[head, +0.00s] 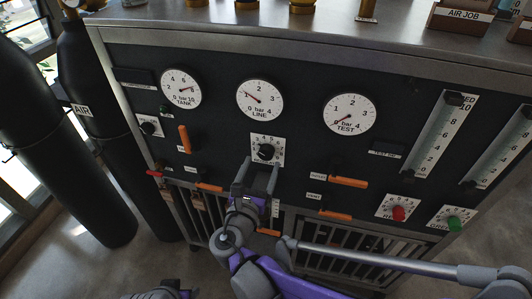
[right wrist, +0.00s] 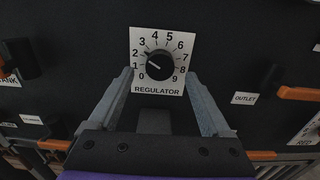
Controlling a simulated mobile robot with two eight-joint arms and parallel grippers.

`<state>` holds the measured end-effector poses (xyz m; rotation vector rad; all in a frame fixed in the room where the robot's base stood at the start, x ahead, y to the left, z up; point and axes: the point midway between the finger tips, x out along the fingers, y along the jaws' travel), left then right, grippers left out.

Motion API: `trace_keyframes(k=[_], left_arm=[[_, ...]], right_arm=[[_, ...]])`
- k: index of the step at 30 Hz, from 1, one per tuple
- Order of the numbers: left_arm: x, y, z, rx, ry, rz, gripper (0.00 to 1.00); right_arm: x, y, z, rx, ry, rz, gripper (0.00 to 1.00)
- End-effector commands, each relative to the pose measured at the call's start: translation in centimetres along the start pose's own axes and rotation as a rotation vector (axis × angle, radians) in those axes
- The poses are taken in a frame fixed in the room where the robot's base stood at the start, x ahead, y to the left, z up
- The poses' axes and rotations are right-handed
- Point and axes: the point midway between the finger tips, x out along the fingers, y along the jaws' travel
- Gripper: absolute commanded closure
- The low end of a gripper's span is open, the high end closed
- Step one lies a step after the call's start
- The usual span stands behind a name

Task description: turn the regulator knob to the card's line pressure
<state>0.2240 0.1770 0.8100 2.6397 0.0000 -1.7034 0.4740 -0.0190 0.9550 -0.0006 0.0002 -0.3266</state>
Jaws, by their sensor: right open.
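The regulator knob (head: 265,151) is a round black knob on a white numbered plate in the panel's middle. In the right wrist view the knob (right wrist: 159,66) has a white mark pointing up and left, between 2 and 3. My right gripper (head: 258,172) is open just below the knob; its fingers (right wrist: 159,78) stand either side of the plate's lower part, with nothing between them. The LINE gauge (head: 260,100) needle points near 1. The wooden AIR JOB holder (head: 463,14) stands on the top at right; no card pressure is readable.
The TANK gauge (head: 181,89) and TEST gauge (head: 347,114) flank the LINE gauge. Orange lever handles (head: 348,181) stick out around the knob. Red (head: 398,213) and green (head: 454,223) knobs sit at lower right. Dark gas cylinders (head: 92,130) stand at left.

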Motion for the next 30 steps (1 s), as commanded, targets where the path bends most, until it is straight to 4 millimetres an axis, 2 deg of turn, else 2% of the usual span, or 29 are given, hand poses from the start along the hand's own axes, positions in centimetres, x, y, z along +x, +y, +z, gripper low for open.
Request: trace_keyframes(k=[7,23,30], left_arm=[[0.2,0.0,0.1,0.0,-0.001,0.0,0.5],[0.1,0.0,0.1,0.0,0.0,0.0,0.5],[0.1,0.0,0.1,0.0,0.0,0.0,0.5]], right_arm=[[3.6,-0.1,0.0,-0.001,0.0,-0.003,0.18],[4.3,0.0,0.0,0.001,0.0,0.0,0.18],[4.2,0.0,0.0,0.001,0.0,0.0,0.59]])
